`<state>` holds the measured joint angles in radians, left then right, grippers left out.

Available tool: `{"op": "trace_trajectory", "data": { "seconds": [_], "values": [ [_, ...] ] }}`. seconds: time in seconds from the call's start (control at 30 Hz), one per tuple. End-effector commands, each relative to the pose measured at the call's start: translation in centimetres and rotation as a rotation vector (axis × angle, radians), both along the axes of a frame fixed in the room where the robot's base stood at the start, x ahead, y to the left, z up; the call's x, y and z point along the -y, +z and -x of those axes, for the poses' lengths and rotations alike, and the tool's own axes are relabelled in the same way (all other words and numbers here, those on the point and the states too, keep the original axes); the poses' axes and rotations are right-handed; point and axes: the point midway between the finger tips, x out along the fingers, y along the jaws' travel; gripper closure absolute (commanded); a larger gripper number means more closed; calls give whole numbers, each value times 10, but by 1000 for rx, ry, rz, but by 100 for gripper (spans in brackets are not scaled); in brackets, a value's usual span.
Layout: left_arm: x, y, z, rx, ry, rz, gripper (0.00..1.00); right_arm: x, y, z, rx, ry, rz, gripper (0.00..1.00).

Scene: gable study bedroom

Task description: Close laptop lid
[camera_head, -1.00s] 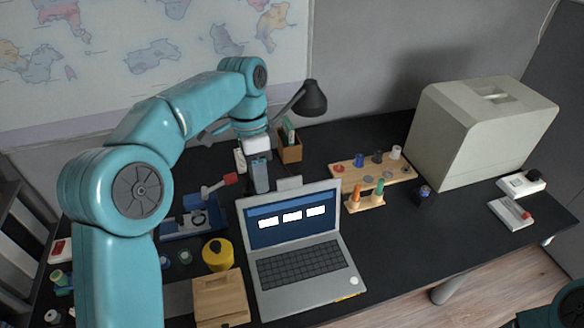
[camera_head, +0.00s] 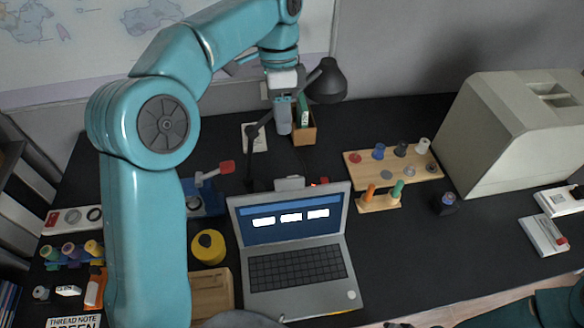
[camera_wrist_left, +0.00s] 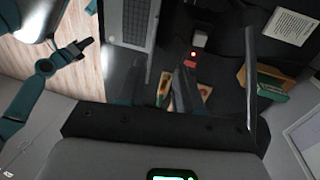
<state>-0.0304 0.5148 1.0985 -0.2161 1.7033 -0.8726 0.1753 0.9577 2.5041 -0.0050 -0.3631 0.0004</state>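The laptop (camera_head: 300,268) stands open on the black desk. Its lit screen (camera_head: 290,218) is upright, leaning slightly back, and shows three white boxes. In the left wrist view the laptop's keyboard half (camera_wrist_left: 133,22) shows at the top. My left gripper (camera_head: 284,128) points down behind the lid, apart from it, near the wooden box. In the left wrist view, the left gripper's two dark fingers (camera_wrist_left: 157,82) stand apart with nothing between them. My right gripper (camera_wrist_left: 82,46) shows small at the left of the wrist view; its opening is unclear.
A black desk lamp (camera_head: 326,82) and a wooden box (camera_head: 303,134) stand behind the laptop. A yellow tape-like roll (camera_head: 208,247) and wooden board (camera_head: 211,293) are at its left. A peg board (camera_head: 405,176) and large beige machine (camera_head: 515,130) are at right.

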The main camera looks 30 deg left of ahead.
Motion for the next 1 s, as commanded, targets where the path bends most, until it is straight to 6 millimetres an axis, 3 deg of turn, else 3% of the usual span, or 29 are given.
{"op": "trace_trajectory", "data": {
  "seconds": [0.17, 0.7, 1.0],
  "values": [
    [3, -14, 9, -1, -2, 0, 65, 0, -3, 0, -1, -1, 0, 100],
    [20, -131, 32, -4, -3, 1, 65, 0, -7, 0, -1, -1, 0, 100],
    [24, -158, 33, -1, -1, 1, 65, 0, -5, 0, 0, -1, 0, 100]
  ]
}}
